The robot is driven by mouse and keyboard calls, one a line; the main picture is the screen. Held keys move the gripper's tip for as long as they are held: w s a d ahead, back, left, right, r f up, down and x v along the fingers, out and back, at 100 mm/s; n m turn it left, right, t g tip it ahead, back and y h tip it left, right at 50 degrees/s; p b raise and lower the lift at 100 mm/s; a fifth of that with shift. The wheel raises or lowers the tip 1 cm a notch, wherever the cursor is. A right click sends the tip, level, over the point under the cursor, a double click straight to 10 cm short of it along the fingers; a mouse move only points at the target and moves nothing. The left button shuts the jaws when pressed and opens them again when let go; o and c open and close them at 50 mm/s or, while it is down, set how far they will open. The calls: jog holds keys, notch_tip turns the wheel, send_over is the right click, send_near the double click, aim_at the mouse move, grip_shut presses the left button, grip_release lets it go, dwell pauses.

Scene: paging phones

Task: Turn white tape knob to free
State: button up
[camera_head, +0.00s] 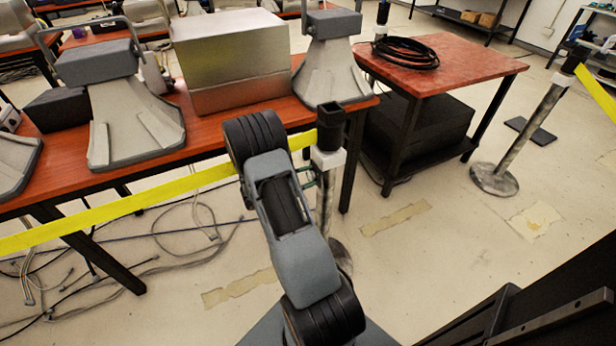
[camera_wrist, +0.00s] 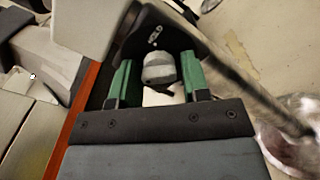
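A stanchion post stands in front of the table, with a black top (camera_head: 330,114) and a white collar (camera_head: 328,158); yellow tape (camera_head: 120,207) runs left from it. In the wrist view, a small pale grey-white knob (camera_wrist: 158,68) sits below the dark post head. My gripper (camera_wrist: 156,62) has two green fingers spread apart, one on each side of the knob, with no clear grip on it. In the head view my arm hides most of the gripper; only a bit of green shows beside the post. I cannot tell the knob's turn position.
A red-topped table (camera_head: 450,66) with a coiled black cable (camera_head: 405,52) stands at the right rear. A long table (camera_head: 190,130) with grey phones and a metal box (camera_head: 225,60) lies behind the tape. A second post (camera_head: 525,125) stands right. Loose cables lie on the floor at left.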

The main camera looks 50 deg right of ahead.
jog(key=v, duration=1.4)
jog(key=shift+p, duration=0.3)
jog(key=shift+d, duration=0.1)
jog(key=s+a+f+y, duration=0.2)
jog(key=s+f+y, duration=0.2)
jog(key=s+a+r+m+y+p, duration=0.2)
jog(key=s+a+r+y+p, duration=0.25)
jog(key=a+r+y, duration=0.2)
jog(key=s+a+r+m+t+y+p, duration=0.1)
jog(key=a+r+t+y+p, duration=0.1)
jog(key=r, duration=0.8)
jog(key=s+a+r+m+t+y+p, duration=0.1)
jog(key=a+r+t+y+p, duration=0.1)
jog(key=a+r+t+p, duration=0.2)
jog(key=s+a+r+t+y+p, duration=0.1)
jog(key=r+p, duration=0.7)
jog(key=r, duration=0.8)
jog(key=a+t+y, duration=0.1)
jog(key=a+t, duration=0.1)
jog(key=t, duration=0.1)
jog(key=shift+a+r+m, duration=0.2)
jog(key=shift+r+m, duration=0.2)
